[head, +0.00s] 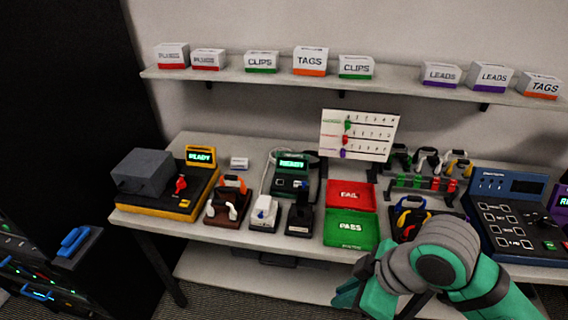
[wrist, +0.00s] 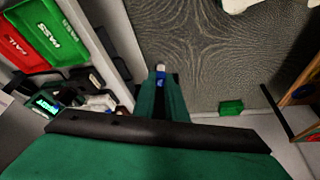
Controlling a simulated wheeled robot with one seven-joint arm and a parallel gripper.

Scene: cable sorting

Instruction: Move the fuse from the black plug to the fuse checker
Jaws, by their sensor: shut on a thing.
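My gripper (head: 348,292) is low in front of the table's front edge in the head view. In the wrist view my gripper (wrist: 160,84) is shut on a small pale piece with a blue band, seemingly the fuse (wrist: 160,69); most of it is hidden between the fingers. The black plug (head: 300,217) stands on its base near the table's front edge, left of the green tray. Behind it is a dark green device with a lit display (head: 291,181), perhaps the fuse checker; its display also shows in the wrist view (wrist: 45,104). My gripper is apart from both.
A white plug (head: 264,211) stands left of the black plug. A red FAIL tray (head: 352,196) and green PASS tray (head: 350,229) lie to its right. A yellow-and-black machine (head: 180,195) is at the left, a blue keypad device (head: 515,215) at the right. Open floor lies below my gripper.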

